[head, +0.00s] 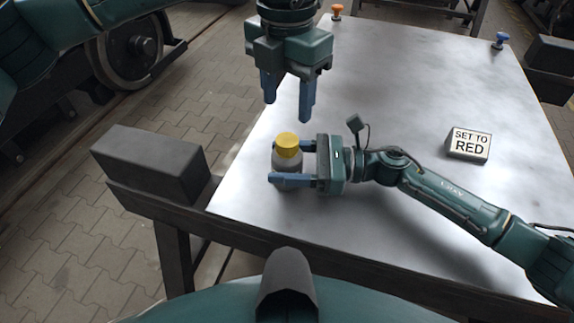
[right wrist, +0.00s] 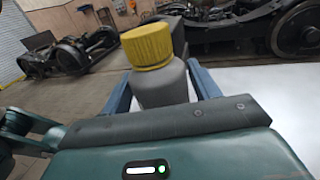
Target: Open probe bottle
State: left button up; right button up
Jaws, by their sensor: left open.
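The probe bottle, a grey bottle (head: 288,164) with a yellow cap (head: 287,144), is upright at the left front of the pale tabletop. My right gripper (head: 283,163) reaches in from the right with its blue fingers on both sides of the body, below the cap. In the right wrist view the grey body (right wrist: 162,86) sits close between both fingers, and the yellow cap (right wrist: 147,46) is clear above them. My left gripper (head: 289,112) points down above and behind the cap, open and empty, apart from the bottle.
A "SET TO RED" sign block (head: 468,145) stands at the right of the table (head: 400,95). An orange knob (head: 337,11) and a blue knob (head: 500,40) are at the back. A dark block (head: 150,163) borders the left edge. The table's middle is free.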

aim_at(287, 139)
grip_shut()
pick_arm(q)
jog(key=m, duration=1)
jog(key=shift+m, duration=0.4)
jog(key=m, duration=0.8)
jog(key=shift+m, duration=0.3)
jog(key=m, duration=0.7)
jog(key=shift+f+m, duration=0.3)
jog(key=shift+f, duration=3.7)
jog(key=shift+c, duration=0.5)
